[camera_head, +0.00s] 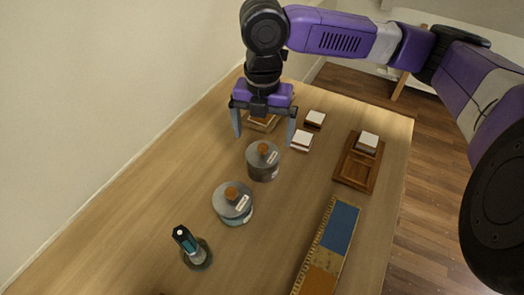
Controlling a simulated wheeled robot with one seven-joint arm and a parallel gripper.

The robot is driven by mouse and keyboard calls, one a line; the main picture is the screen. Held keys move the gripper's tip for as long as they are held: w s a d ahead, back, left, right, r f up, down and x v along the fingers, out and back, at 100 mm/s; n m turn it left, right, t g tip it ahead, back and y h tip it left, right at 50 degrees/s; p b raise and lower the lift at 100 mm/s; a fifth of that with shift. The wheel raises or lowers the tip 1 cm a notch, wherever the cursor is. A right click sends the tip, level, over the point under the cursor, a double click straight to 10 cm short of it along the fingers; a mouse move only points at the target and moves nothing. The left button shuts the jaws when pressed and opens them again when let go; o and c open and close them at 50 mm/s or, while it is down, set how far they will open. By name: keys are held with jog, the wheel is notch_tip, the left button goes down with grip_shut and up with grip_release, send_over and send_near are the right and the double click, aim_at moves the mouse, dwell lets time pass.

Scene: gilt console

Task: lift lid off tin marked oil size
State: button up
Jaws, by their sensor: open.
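Two round grey tins stand on the table (180,135). The farther tin (264,174) has a grey lid (252,157) with a brown knob and a pale label. The nearer tin (240,219) also has a grey lid (222,204) with a brown knob and a label. The label writing is too small to read, so I cannot tell which is marked oil size. Both lids are on. My gripper (264,140) points down, open and empty. In the picture its fingers are just above the farther tin's knob; its exact height is unclear.
A dark blue-handled item (184,239) stands upright on a round base at the lower left. A long tray (318,248) with blue and orange sections lies at the lower right. A wooden tray (356,172) holds a white-topped block. More white-topped blocks (302,140) lie behind the tins.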

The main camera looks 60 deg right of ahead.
aim_at(264, 144)
jog(key=shift+s+f, duration=0.15)
jog(key=shift+f, duration=2)
jog(key=c, duration=1.4)
